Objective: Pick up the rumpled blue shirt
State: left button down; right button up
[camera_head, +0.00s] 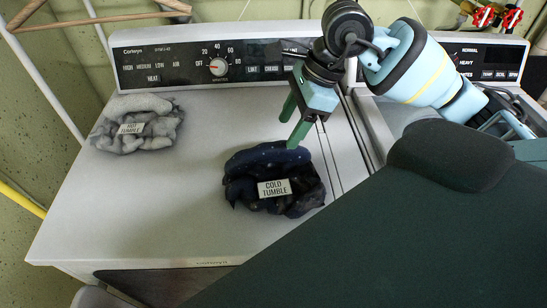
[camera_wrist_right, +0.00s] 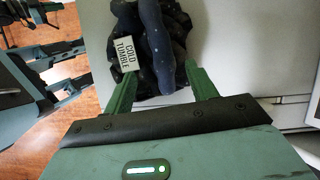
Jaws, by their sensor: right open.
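The rumpled blue shirt (camera_head: 270,168) is a dark navy bundle with a white "COLD TUMBLE" label, lying on top of the white dryer (camera_head: 180,205). My right gripper (camera_head: 292,125) comes down from above with its green fingers spread, just above the shirt's back edge. In the right wrist view the shirt (camera_wrist_right: 160,50) lies ahead of the fingertips, and the open right gripper (camera_wrist_right: 160,85) has the shirt's near end between or just beyond its fingers. I cannot tell whether they touch it. My left gripper is not seen in the head view.
A grey rumpled bundle labelled "HOT TUMBLE" (camera_head: 138,123) lies at the left of the dryer top. A second machine stands at the right. The dryer top between the bundles is clear.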

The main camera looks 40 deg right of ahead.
aim_at(276, 144)
jog(key=shift+x, duration=0.8)
jog(key=x, duration=0.4)
jog(key=shift+w+a+r+p, duration=0.15)
jog(key=shift+a+r+p, duration=0.05)
jog(key=shift+a+p, duration=0.15)
jog(key=shift+a+f, duration=0.15)
jog(key=shift+f, duration=0.45)
jog(key=shift+w+r, duration=0.1)
grip_shut()
